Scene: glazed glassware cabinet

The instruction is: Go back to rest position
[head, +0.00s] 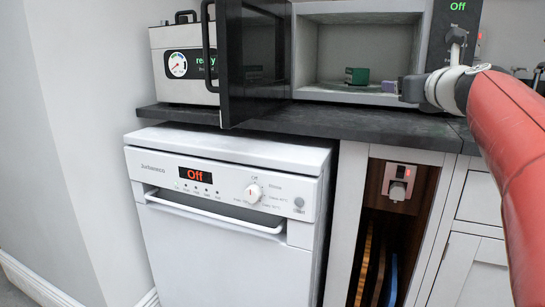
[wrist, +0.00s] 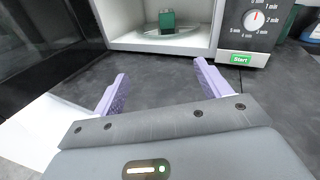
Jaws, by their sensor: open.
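My gripper (head: 390,87) is at the front right of the open microwave in the head view, at the end of my red arm. In the wrist view, its two purple fingers (wrist: 162,82) stand wide apart with nothing between them. The dark counter shows below and between them. A dark green box-like object (head: 356,76) is inside the microwave (head: 345,20). It also shows in the wrist view (wrist: 167,21), ahead of the fingers and apart from them.
The microwave's black door (head: 252,60) is swung open over the counter (head: 280,120). A white appliance with a dial (head: 187,65) stands at the left. A dishwasher (head: 225,200) reading "Off" is below. A socket (head: 400,180) is above a narrow slot with boards. The microwave's control panel (wrist: 257,25) is at the right.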

